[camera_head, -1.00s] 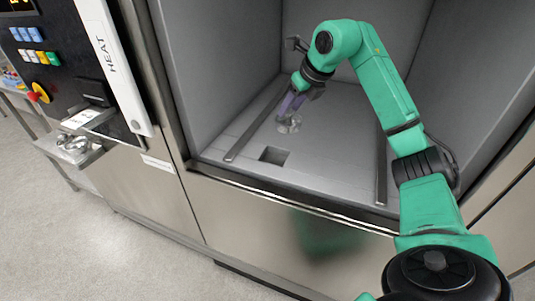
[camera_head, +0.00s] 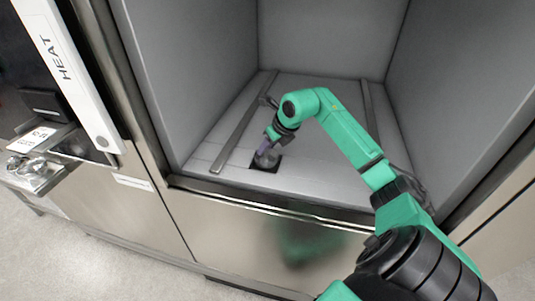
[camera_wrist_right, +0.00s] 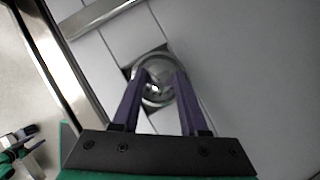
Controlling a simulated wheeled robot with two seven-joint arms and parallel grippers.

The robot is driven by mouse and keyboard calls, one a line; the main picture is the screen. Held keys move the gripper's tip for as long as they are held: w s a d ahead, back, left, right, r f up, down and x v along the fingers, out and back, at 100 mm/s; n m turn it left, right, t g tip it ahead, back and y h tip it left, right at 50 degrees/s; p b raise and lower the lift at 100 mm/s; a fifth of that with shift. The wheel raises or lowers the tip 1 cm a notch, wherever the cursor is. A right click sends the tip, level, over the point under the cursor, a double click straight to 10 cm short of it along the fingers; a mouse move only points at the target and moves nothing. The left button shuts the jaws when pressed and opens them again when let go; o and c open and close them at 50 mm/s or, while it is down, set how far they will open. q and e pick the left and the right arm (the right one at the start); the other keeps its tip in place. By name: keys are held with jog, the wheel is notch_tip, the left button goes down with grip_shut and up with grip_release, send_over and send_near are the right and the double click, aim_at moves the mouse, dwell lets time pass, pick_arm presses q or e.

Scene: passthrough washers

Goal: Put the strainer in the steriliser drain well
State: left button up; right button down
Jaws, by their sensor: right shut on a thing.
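The strainer (camera_wrist_right: 155,68) is a round, shiny metal piece between the purple fingertips in the right wrist view. My right gripper (camera_wrist_right: 155,88) is shut on it. In the head view the right gripper (camera_head: 265,149) is inside the chamber, with the strainer (camera_head: 266,160) below its fingers. The drain well (camera_head: 258,167) is a dark square opening in the chamber floor. The strainer is over or at this opening and covers much of it; dark corners of the well (camera_wrist_right: 128,72) show around it. I cannot tell how deep it sits.
The steriliser chamber floor (camera_head: 310,146) has a metal rail on the left (camera_head: 235,135) and another on the right (camera_head: 369,105). The chamber's front sill (camera_head: 290,208) lies below my right arm. A shelf with metal parts (camera_head: 38,172) stands at the left.

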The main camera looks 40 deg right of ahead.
notch_tip(320, 180, down, 3)
jog(key=shift+r, duration=0.1)
pick_arm(q)
jog(key=shift+s, duration=0.15)
pick_arm(e)
jog(key=shift+c, duration=2.2)
grip_release()
pick_arm(q)
jog(key=shift+s+a, duration=0.1)
jog(key=shift+s, duration=0.1)
jog(key=shift+f+b, duration=0.95)
pick_arm(e)
jog(key=v, duration=1.2)
jog(key=shift+a, duration=0.1)
